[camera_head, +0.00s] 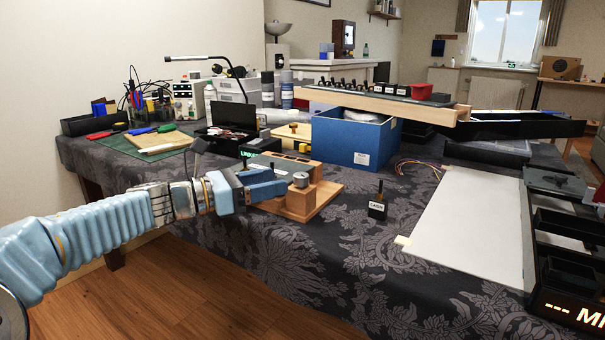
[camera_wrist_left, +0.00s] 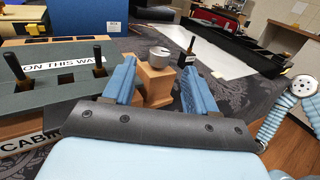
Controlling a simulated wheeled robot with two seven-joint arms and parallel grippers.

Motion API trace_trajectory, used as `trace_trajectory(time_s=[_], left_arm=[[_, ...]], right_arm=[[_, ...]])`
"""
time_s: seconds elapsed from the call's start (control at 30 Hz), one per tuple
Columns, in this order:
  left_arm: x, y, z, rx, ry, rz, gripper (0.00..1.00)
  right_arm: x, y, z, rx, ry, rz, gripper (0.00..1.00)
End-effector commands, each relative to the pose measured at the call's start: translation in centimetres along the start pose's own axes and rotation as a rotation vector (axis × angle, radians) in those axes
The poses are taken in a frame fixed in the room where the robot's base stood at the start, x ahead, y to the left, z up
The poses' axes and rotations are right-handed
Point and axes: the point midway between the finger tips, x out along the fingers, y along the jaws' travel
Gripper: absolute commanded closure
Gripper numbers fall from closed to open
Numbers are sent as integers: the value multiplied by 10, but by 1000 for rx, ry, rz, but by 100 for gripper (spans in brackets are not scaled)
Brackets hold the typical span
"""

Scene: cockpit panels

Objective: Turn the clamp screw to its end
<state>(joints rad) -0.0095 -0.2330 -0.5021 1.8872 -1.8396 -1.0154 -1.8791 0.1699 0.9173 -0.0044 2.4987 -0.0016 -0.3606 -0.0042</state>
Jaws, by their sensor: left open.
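The clamp screw shows as a round silver knob (camera_head: 301,180) on top of a wooden block (camera_head: 299,198), which stands on a wooden base (camera_head: 328,190). My left gripper (camera_head: 284,180) comes in from the left, with its blue fingers pointing at the knob and block. In the left wrist view the knob (camera_wrist_left: 160,56) and block (camera_wrist_left: 155,84) appear between the two spread fingers (camera_wrist_left: 158,72), around the fingertips. The gripper is open and holds nothing. I cannot tell whether a finger touches the block. My right gripper is not in view.
A small black labelled block with a peg (camera_head: 377,207) stands right of the base. A dark panel with black levers (camera_wrist_left: 60,75) lies beside the gripper. A blue box (camera_head: 345,140) stands behind, and a white board (camera_head: 465,215) lies to the right. The cloth in front is clear.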

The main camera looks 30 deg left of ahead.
Motion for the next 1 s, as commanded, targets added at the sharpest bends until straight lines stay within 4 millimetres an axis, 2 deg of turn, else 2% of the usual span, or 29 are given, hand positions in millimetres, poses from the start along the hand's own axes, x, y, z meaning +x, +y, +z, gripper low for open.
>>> trace_trajectory(time_s=[0.1, 0.3, 0.5, 0.73, 0.77, 1.0], left_arm=[[29, -1, 0, -1, 1, -4, 43], [62, 0, 0, -1, 0, -1, 43], [75, 0, 0, 0, 0, 1, 43], [76, 0, 0, 0, -1, 1, 43], [75, 0, 0, -1, -1, 1, 44], [75, 0, 0, -1, -1, 1, 81]], right_arm=[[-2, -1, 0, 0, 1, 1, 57], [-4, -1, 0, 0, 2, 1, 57], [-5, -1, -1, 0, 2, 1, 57], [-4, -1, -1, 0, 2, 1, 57], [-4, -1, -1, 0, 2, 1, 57], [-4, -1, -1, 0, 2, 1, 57]])
